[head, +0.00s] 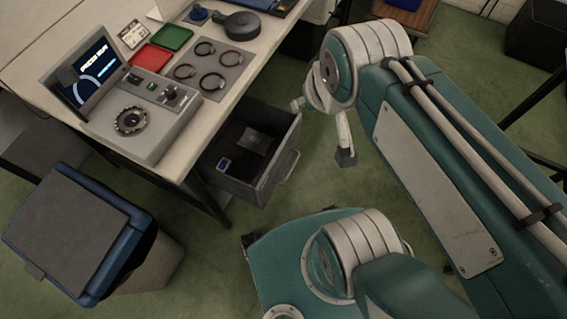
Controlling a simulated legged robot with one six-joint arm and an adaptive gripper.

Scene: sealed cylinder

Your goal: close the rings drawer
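An open grey drawer (238,184) sticks out from under the white workbench, pulled out toward the right. A pale bar handle (291,167) is on its front. Inside lie a small blue-edged item and a flat greyish packet. No label is readable on the drawer, so I cannot tell from writing that it is the rings drawer. My gripper (335,135) hangs above the floor, up and right of the drawer front and apart from the handle. It is partly hidden by my own wrist, and its finger opening is unclear. I see nothing held in it.
The workbench (60,30) holds a console with a screen (93,70), red and green trays, and a grey panel (208,72) with several rings. A blue-rimmed bin (75,235) stands at lower left. Green floor is clear right of the drawer.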

